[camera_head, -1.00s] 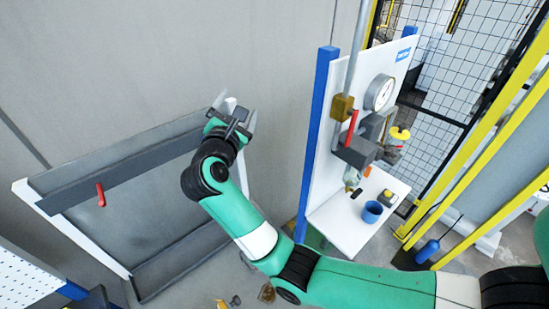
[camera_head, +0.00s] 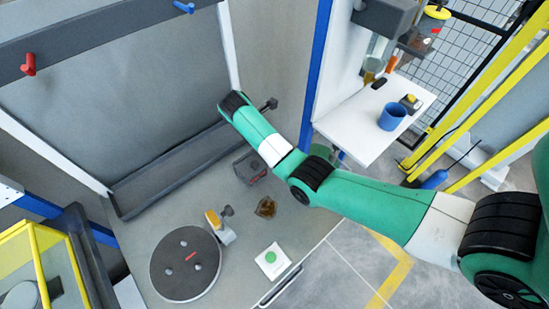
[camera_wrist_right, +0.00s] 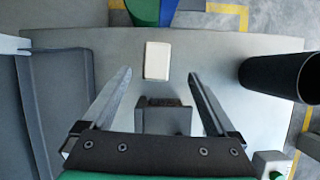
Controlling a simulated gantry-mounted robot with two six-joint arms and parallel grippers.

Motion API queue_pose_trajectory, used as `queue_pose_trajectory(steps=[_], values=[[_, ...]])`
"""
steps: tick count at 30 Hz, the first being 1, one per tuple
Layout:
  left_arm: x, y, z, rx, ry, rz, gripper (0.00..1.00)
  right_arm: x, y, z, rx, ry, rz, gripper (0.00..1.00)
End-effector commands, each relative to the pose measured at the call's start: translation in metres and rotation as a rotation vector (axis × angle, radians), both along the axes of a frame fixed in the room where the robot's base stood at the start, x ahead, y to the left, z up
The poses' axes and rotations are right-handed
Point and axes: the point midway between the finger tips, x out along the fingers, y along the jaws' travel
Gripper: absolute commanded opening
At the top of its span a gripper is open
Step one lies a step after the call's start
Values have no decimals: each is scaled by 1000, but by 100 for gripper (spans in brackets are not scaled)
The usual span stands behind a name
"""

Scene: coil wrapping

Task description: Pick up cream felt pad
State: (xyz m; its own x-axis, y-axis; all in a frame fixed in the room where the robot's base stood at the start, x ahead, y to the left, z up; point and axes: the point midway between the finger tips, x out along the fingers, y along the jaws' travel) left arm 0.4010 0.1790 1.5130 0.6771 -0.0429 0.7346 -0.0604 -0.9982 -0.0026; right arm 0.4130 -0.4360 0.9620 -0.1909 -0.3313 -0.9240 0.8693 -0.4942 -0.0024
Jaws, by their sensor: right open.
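The cream felt pad (camera_wrist_right: 157,61) is a small pale rectangle lying flat on the grey worktop (camera_wrist_right: 220,50) in the right wrist view. I cannot make it out in the head view. My right gripper (camera_wrist_right: 160,84) is open and empty. Its two fingers point towards the worktop, with the pad between their lines and beyond the tips, apart from them. In the head view my right arm comes in from the right and its gripper is mostly hidden. My left gripper is in no frame.
A dark grey box (camera_wrist_right: 165,117) stands on the worktop between the fingers' lines. A dark cylinder (camera_wrist_right: 280,76) is at right in the wrist view. In the head view, a round dark turntable (camera_head: 185,263) and a green-button box (camera_head: 271,261) sit in front; a blue cup (camera_head: 392,116) stands on a white shelf.

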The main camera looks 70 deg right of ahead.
Motion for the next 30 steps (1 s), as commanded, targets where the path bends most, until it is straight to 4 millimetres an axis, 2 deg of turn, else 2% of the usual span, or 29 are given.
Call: queue_pose_trajectory(steps=[1,3,8,16,25,30], values=[[0,0,-6,0,0,0,100,-2,-4,-12,1,1,-2,92],[0,0,-7,0,0,0,100,-3,-6,-18,0,0,-1,92],[0,0,-7,0,-1,0,100,-4,-8,-22,0,-1,0,92],[0,0,-27,0,0,0,100,-8,-22,-63,-1,0,-1,92],[0,0,-27,0,-1,0,100,-9,-24,-68,-1,-2,1,92],[0,0,-27,0,-1,0,100,-9,-24,-68,-1,-2,1,62]])
